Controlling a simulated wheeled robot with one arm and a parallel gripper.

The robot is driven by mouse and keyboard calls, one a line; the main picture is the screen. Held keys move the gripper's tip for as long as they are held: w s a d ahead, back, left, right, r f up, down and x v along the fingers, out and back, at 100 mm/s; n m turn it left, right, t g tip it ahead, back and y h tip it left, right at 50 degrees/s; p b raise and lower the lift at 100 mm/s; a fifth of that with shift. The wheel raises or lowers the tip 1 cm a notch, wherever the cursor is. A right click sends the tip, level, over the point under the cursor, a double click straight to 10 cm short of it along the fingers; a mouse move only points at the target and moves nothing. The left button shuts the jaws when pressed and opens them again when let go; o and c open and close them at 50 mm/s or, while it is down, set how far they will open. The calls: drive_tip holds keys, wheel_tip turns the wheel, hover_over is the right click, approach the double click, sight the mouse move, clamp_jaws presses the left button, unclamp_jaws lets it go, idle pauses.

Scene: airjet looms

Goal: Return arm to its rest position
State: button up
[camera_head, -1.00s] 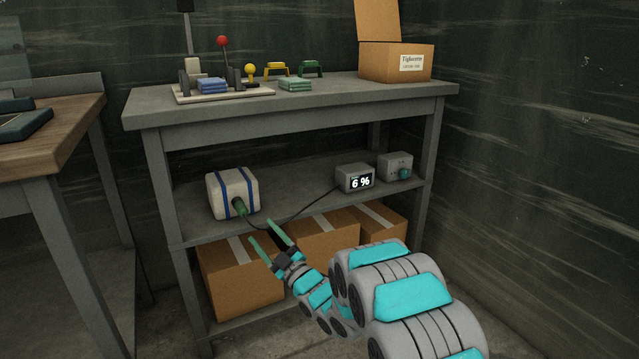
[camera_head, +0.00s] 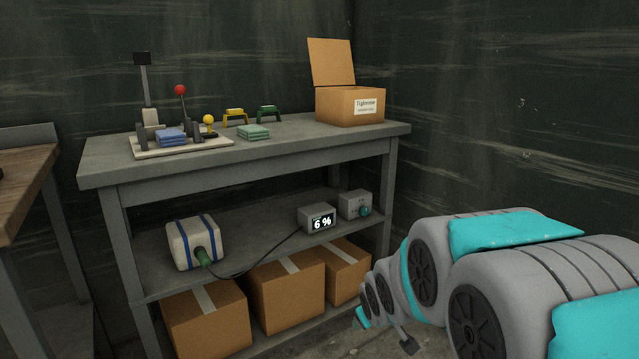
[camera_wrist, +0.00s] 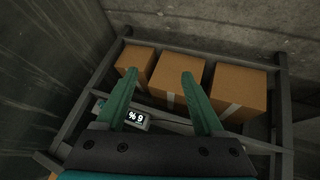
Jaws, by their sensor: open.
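In that view the fingers of my gripper are hidden or out of frame. In the wrist view my gripper (camera_wrist: 158,90) shows two green fingers spread apart with nothing between them. Beyond the fingers are the cardboard boxes (camera_wrist: 177,84) of the bottom shelf.
The grey table (camera_head: 300,150) carries an open carton (camera_head: 350,107), a lever press (camera_head: 150,130) and folded cloths. Its middle shelf holds a white bale (camera_head: 192,242) with a green plug and cable, and a "6 %" display box (camera_head: 316,218). A wooden bench (camera_head: 22,190) stands left.

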drive_tip(key=s+d+r+m+g+p, duration=0.1)
drive_tip(key=s+g, duration=0.3)
drive_tip(key=s, duration=1.4)
drive_tip(key=s+d+r+m+g+p, duration=0.1)
drive_tip(key=s+d+r+m+g, duration=0.1)
drive_tip(key=s, duration=1.7)
drive_tip(key=d+m+g, duration=0.1)
drive_tip(key=m+g, duration=0.1)
drive_tip(key=g, duration=0.1)
drive_tip(key=shift+r+m+g, duration=0.3)
